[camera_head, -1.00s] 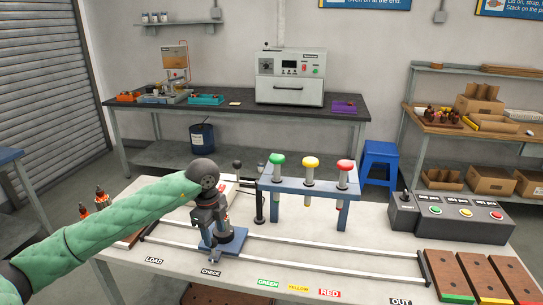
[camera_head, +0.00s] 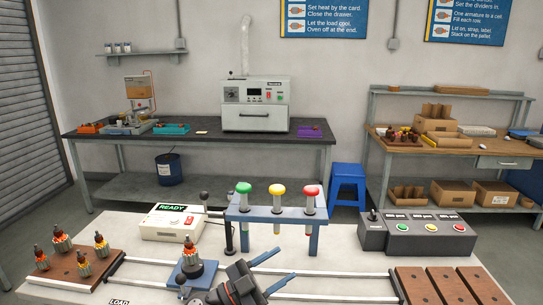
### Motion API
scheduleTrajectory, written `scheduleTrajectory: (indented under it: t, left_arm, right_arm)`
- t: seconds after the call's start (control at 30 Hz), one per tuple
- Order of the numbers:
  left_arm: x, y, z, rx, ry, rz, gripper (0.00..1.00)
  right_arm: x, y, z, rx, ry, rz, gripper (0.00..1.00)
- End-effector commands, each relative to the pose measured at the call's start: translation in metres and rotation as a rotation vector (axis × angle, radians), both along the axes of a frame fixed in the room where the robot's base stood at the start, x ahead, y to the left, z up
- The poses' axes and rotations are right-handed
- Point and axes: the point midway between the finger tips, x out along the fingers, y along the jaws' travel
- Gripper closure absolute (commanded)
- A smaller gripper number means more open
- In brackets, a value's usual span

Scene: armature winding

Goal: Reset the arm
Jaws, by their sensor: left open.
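My left gripper (camera_head: 289,263) is at the bottom middle of the head view, with its two fingers spread apart and pointing right. Nothing shows between them. It is in front of and to the right of a blue carriage (camera_head: 206,275) on the rails. An armature (camera_head: 190,254) stands upright on that carriage, apart from the fingers. Several more armatures (camera_head: 60,240) stand on a wooden tray (camera_head: 70,272) at the left. The rest of my left arm is cut off by the lower edge. My right gripper is not in view.
A white tester (camera_head: 172,222) reads READY. A blue frame with green, yellow and red-topped posts (camera_head: 277,215) stands behind the rails. A button box (camera_head: 418,234) and wooden trays (camera_head: 445,287) are at the right. An oven (camera_head: 255,103) stands on the back bench.

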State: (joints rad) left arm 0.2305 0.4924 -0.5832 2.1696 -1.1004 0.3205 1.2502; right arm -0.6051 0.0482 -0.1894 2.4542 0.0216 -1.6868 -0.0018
Motion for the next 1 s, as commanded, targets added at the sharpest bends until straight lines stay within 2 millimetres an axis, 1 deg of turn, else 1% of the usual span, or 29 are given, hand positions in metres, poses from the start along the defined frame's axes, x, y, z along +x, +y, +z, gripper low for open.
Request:
scheduleTrajectory:
  t: [0.03,0.13,0.27,0.37,0.43,0.57,0.6,0.67,0.7,0.77,0.8,0.87,0.9,0.97,1.0]
  left_arm:
    - [0.002,0.007,0.0,-0.062,0.031,0.069,0.5]
    - [0.01,0.028,-0.003,-0.164,0.101,0.228,0.5]
    - [0.019,0.06,-0.022,-0.25,0.225,0.443,0.5]
    - [0.021,0.085,-0.048,-0.279,0.347,0.605,0.5]
    - [0.018,0.103,-0.071,-0.278,0.443,0.712,0.5]
    - [0.003,0.133,-0.123,-0.236,0.645,0.892,0.5]
    - [-0.005,0.14,-0.14,-0.211,0.711,0.941,0.5]
    - [-0.02,0.151,-0.166,-0.169,0.815,1.004,0.5]
    - [-0.031,0.157,-0.184,-0.134,0.887,1.041,0.5]
    - [-0.051,0.165,-0.21,-0.073,0.996,1.087,0.5]
    - [-0.067,0.168,-0.227,-0.029,1.071,1.11,0.5]
    - [-0.092,0.173,-0.251,0.046,1.183,1.135,0.5]
    - [-0.111,0.175,-0.266,0.097,1.26,1.141,0.5]
    - [-0.141,0.177,-0.287,0.182,1.373,1.142,0.5]
    - [-0.162,0.177,-0.299,0.24,1.447,1.132,0.5]
  right_arm:
    - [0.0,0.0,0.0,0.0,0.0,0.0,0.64]
    - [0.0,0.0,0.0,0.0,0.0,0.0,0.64]
    - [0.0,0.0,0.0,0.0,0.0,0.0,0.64]
    - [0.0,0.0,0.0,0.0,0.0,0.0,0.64]
    - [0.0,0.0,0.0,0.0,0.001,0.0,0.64]
    - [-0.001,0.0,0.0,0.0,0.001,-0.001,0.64]
    - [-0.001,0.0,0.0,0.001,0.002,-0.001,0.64]
    - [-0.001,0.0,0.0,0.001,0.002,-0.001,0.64]
    - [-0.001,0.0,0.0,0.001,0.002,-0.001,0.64]
    - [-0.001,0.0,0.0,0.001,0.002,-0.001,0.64]
    - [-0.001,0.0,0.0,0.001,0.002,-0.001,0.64]
    - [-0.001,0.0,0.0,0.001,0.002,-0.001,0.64]
    - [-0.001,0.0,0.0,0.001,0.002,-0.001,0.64]
    - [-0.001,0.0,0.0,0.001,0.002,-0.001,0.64]
    - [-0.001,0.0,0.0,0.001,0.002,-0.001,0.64]
